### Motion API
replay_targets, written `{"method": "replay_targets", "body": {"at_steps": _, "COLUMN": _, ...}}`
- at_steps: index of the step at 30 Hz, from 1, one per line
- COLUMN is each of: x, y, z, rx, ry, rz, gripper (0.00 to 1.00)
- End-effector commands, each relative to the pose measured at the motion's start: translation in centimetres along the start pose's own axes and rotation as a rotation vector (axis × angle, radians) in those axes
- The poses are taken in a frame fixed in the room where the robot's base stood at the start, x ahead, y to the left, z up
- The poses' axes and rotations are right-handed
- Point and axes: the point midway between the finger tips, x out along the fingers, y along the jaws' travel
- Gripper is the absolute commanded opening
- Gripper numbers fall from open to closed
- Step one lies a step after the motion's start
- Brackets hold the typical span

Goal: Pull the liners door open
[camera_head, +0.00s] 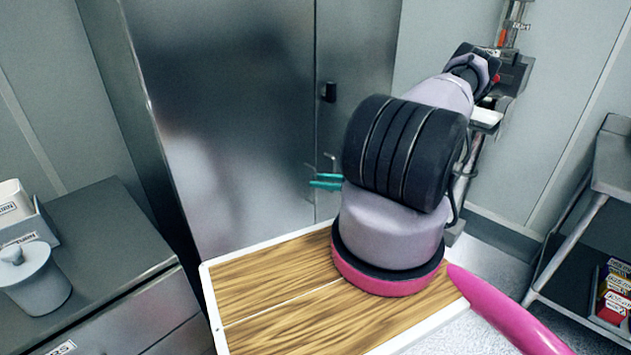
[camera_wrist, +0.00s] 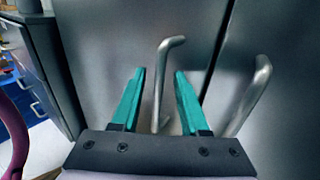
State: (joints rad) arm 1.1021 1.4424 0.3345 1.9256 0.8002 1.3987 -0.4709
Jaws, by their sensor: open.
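A tall brushed-metal cabinet has a left door (camera_head: 230,120) and a right door (camera_head: 360,70), with a seam between them. No readable label shows on either, so I cannot tell which is the liners door. Both look shut. A bent metal bar handle (camera_wrist: 161,80) is on the left door, and a second handle (camera_wrist: 249,98) is across the seam on the right one. My gripper (camera_head: 327,181) is open, its teal fingers at the handles. In the wrist view my gripper (camera_wrist: 160,73) has the left handle between its fingers in the picture; contact is not visible.
A grey counter (camera_head: 100,225) with a lidded pot (camera_head: 37,280) and labelled bins (camera_head: 25,218) stands at left. Its drawer label (camera_head: 60,348) is cut off, ending in "RS". A wheeled shelf unit (camera_head: 600,170) stands at right. A black latch (camera_head: 328,91) sits above the handles.

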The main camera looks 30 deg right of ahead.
Motion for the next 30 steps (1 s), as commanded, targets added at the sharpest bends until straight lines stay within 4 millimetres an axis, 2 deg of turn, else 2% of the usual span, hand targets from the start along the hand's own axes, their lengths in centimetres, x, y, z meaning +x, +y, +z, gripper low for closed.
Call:
{"method": "replay_targets", "body": {"at_steps": 4, "x": 1.25, "y": 0.05, "z": 0.01, "rx": 0.0, "ry": 0.0, "rz": 0.002, "gripper": 0.45}}
{"method": "replay_targets", "body": {"at_steps": 13, "x": 1.5, "y": 0.03, "z": 0.01, "rx": 0.0, "ry": 0.001, "rz": 0.0, "gripper": 0.45}}
{"method": "replay_targets", "body": {"at_steps": 14, "x": 1.5, "y": 0.03, "z": 0.01, "rx": 0.0, "ry": 0.001, "rz": 0.0, "gripper": 0.41}}
{"method": "replay_targets", "body": {"at_steps": 15, "x": 1.5, "y": 0.02, "z": 0.01, "rx": 0.0, "ry": 0.001, "rz": 0.0, "gripper": 0.25}}
{"method": "replay_targets", "body": {"at_steps": 17, "x": 1.49, "y": 0.02, "z": 0.01, "rx": 0.0, "ry": 0.001, "rz": 0.0, "gripper": 0.03}}
{"method": "replay_targets", "body": {"at_steps": 18, "x": 1.49, "y": 0.02, "z": 0.01, "rx": 0.0, "ry": 0.001, "rz": 0.001, "gripper": 0.0}}
{"method": "replay_targets", "body": {"at_steps": 30, "x": 1.47, "y": 0.01, "z": 0.02, "rx": 0.0, "ry": 0.001, "rz": 0.0, "gripper": 0.0}}
